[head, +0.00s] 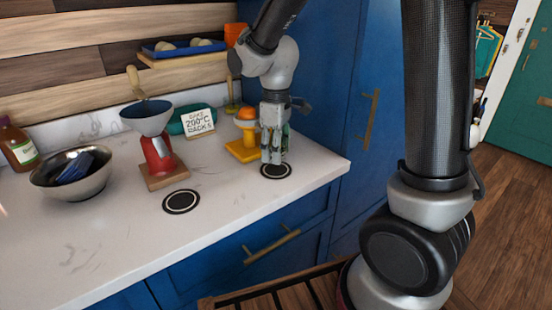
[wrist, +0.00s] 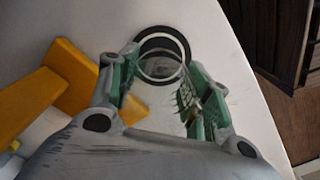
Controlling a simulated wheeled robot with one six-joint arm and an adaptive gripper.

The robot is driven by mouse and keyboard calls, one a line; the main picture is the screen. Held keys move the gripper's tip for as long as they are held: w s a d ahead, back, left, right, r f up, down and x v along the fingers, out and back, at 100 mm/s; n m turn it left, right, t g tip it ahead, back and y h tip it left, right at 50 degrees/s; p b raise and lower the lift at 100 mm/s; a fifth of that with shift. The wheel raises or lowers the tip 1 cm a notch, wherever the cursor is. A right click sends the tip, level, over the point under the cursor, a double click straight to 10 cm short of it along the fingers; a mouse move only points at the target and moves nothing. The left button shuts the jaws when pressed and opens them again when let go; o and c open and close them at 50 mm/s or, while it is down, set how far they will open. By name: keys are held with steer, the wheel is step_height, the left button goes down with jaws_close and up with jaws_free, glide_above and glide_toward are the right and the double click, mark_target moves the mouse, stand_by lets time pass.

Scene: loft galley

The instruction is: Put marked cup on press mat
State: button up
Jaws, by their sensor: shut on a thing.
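My gripper (head: 273,157) points down at the right end of the counter, with its green-padded fingers (wrist: 161,98) closed around a clear, see-through cup (wrist: 160,88). I cannot make out the cup's mark for certain. A round black mat with a pale ring (head: 276,171) lies right below the gripper; it also shows in the wrist view (wrist: 180,42), beyond and partly behind the cup. I cannot tell whether the cup touches it. A second similar mat (head: 181,201) lies bare to the left. Which one is the press mat is not clear.
A yellow stand with an orange top (head: 243,148) is close on the gripper's left. A red device with a blue funnel (head: 157,155) stands on a wooden base further left. A metal bowl (head: 72,176), bottle (head: 17,146) and sign (head: 198,121) are also there. The front counter is clear.

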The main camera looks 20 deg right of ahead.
steer(key=shift+f, duration=1.55)
steer(key=shift+f, duration=0.15)
steer(key=o, duration=1)
step_height(320, 180, up, 12)
steer(key=shift+r, duration=0.25)
steer(key=s+d+r+m+t, duration=0.2)
steer(key=s+d+m, duration=0.3)
steer(key=s+d, duration=0.2)
steer(key=s+d+r+m+t, duration=0.2)
steer(key=s+d+m, duration=0.3)
steer(key=s+d, duration=0.3)
steer(key=shift+s, duration=2)
